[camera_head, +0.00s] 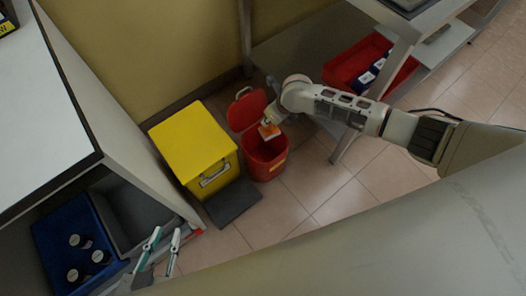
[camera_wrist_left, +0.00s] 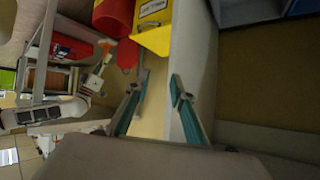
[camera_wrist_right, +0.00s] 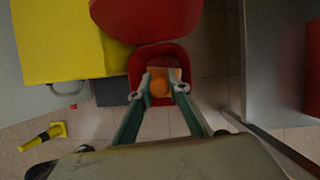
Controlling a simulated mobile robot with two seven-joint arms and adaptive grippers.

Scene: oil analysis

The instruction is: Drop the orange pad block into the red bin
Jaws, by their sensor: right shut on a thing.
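The orange pad block (camera_head: 268,131) is held by my right gripper (camera_head: 271,124) over the mouth of the open red bin (camera_head: 266,168). In the right wrist view the block (camera_wrist_right: 160,88) sits between the two green fingertips, and the red bin (camera_wrist_right: 172,54) is behind it. The bin's red lid (camera_head: 247,109) stands raised at the back. My left gripper (camera_head: 163,240) is empty, its teal fingers apart, low at the left near the shelf unit; its fingers also show apart in the left wrist view (camera_wrist_left: 159,84).
A yellow bin (camera_head: 193,143) with a dark pedal stands just left of the red bin. A metal table (camera_head: 408,22) with a red tray (camera_head: 345,70) on its lower shelf is to the right. A blue crate (camera_head: 52,222) with several bottles sits under the white counter. Tiled floor is clear in front.

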